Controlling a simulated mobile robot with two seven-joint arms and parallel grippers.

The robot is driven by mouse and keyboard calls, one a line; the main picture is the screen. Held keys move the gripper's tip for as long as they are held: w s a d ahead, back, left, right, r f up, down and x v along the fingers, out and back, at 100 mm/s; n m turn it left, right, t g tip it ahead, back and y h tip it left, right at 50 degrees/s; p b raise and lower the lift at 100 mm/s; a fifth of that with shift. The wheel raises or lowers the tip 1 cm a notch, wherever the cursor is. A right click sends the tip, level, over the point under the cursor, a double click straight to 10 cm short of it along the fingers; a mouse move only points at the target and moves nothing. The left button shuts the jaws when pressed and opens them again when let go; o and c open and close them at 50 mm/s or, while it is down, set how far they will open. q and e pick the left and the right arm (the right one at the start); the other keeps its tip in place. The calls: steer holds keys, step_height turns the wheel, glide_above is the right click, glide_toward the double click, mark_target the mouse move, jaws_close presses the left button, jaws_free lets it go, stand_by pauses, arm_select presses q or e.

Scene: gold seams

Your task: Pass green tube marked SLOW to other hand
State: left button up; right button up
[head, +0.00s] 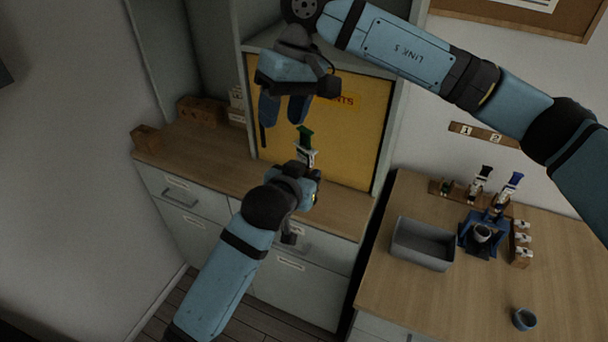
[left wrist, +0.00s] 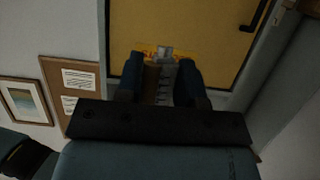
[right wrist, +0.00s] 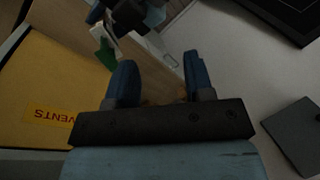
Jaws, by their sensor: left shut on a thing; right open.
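The green-capped tube (head: 306,146) stands nearly upright in my left gripper (head: 305,172), which is shut on it in front of the yellow cabinet door. Its white body shows under the green top; I cannot read the marking. In the left wrist view the tube (left wrist: 166,80) sits between the blue fingers. My right gripper (head: 285,108) is open and empty, pointing down, above and slightly left of the tube. In the right wrist view the green end (right wrist: 106,52) is beyond and left of the open fingers (right wrist: 158,80), apart from them.
A yellow cabinet door (head: 352,135) is behind the grippers, above a wooden counter (head: 225,176). On the right bench are a grey bin (head: 422,244), a blue stand (head: 482,238), a tube rack (head: 440,190) and a small cup (head: 523,319).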

steer(key=s+a+f+m+g+y, duration=0.2)
steer(key=s+a+m+g+y, duration=0.4)
steer(key=m+y, duration=0.5)
steer(key=w+d+f+m+t+y, duration=0.1)
steer(key=d+f+m+t+y, duration=0.25)
steer(key=d+m+t, duration=0.6)
steer(key=w+d+f+m+t+y, duration=0.15)
steer(key=d+m+t+y, duration=0.35)
steer(key=m, duration=0.8)
steer(key=s+d+f+m+t+h, duration=0.1)
steer(key=d+f+m+t+h, duration=0.1)
steer(key=f+m+t+h, duration=0.6)
steer(key=d+f+m+t+h, duration=0.2)
steer(key=d+f+m+t, duration=0.15)
steer(key=m, duration=0.85)
steer(key=s+d+f+m+g+h, duration=0.2)
steer(key=s+f+m+g+h, duration=0.1)
steer(key=s+f+m, duration=0.6)
steer(key=s+d+f+m+g+h, duration=0.3)
steer(key=s+f+m+h, duration=0.3)
steer(key=s+f+m, duration=0.3)
step_height(320, 180, down, 8)
steer(key=m+g, duration=0.1)
steer(key=m, duration=0.3)
steer(key=shift+s+d+r, duration=0.15)
steer(key=shift+s+r, duration=0.1)
steer(key=shift+s, duration=0.15)
